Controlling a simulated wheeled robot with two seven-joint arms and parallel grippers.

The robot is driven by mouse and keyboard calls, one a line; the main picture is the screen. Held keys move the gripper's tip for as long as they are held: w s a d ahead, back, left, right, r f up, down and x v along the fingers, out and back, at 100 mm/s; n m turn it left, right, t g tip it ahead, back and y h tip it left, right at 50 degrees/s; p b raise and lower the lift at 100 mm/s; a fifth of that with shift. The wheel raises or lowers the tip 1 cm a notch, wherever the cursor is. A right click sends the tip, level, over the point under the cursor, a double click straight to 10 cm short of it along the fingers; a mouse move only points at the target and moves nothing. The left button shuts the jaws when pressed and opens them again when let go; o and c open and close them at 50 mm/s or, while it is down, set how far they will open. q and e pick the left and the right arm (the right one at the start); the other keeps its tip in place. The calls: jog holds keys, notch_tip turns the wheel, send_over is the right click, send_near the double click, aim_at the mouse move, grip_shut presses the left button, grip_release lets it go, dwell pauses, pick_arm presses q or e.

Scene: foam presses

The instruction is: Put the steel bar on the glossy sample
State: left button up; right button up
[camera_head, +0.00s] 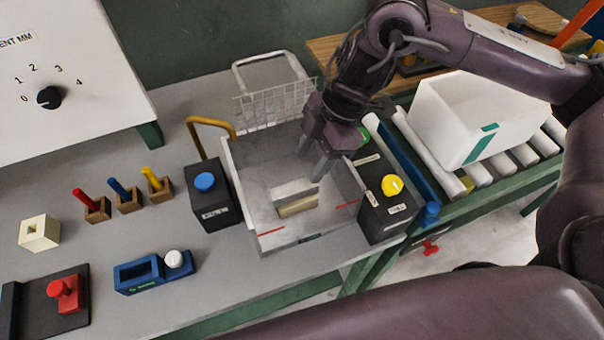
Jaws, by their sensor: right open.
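The steel bar (292,188) is a light grey bar inside the clear-walled press bay. It lies on or against the top of a beige foam block (298,207), which I take to be the glossy sample; its gloss is hard to judge. I cannot tell how fully the bar rests on it. My right gripper (313,165) is open, with its fingers pointing down just above and behind the bar's right end. Nothing shows between the fingers. My left gripper is out of view.
Clear bay walls (228,170) surround the block, with a wire guard (270,100) raised behind. A blue-button box (210,212) and a yellow-button box (383,222) flank it. A white bin (470,115) sits on rollers at right. Several small fixtures stand at left.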

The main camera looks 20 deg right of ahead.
jog(key=v, duration=0.4)
jog(key=shift+r, duration=0.1)
dwell(0.3)
